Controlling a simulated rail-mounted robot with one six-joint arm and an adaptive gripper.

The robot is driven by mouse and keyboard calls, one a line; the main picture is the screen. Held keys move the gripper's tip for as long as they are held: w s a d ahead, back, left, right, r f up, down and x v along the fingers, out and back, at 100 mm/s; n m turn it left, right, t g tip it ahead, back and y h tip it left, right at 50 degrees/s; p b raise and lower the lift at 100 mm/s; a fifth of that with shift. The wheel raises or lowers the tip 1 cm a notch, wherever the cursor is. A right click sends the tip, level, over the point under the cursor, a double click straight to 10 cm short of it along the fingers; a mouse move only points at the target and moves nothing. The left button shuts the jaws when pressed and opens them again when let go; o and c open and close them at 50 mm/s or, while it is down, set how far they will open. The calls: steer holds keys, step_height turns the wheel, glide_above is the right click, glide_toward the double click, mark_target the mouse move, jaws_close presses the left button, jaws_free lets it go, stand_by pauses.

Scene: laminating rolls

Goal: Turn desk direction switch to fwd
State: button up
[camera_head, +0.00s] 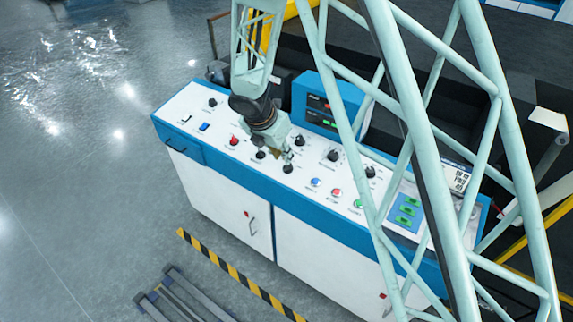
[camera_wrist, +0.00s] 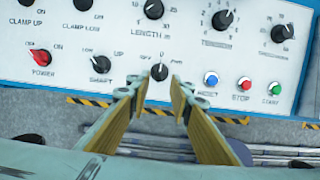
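The direction switch (camera_wrist: 159,71) is a small black knob on the white panel of the desk, with a "0" above it and small blurred labels on both sides. Its pointer seems to aim up toward the 0. In the head view the switch (camera_head: 288,169) sits just below the fingertips. My gripper (camera_wrist: 156,88) is open, with one finger on each side just in front of the knob. I cannot tell whether a finger touches it. In the head view my gripper (camera_head: 283,158) reaches down over the front of the panel.
The shaft knob (camera_wrist: 100,64) and red power switch (camera_wrist: 40,57) lie left of it. The blue reset (camera_wrist: 210,78), red stop (camera_wrist: 243,83) and green start (camera_wrist: 274,87) buttons lie right. A blue display box (camera_head: 316,100) stands behind my gripper.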

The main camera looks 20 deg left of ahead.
mark_target(286, 166)
steer(key=shift+b+x, duration=0.3)
steer(key=shift+x, duration=3.35)
steer(key=shift+w, duration=0.1)
jaws_close()
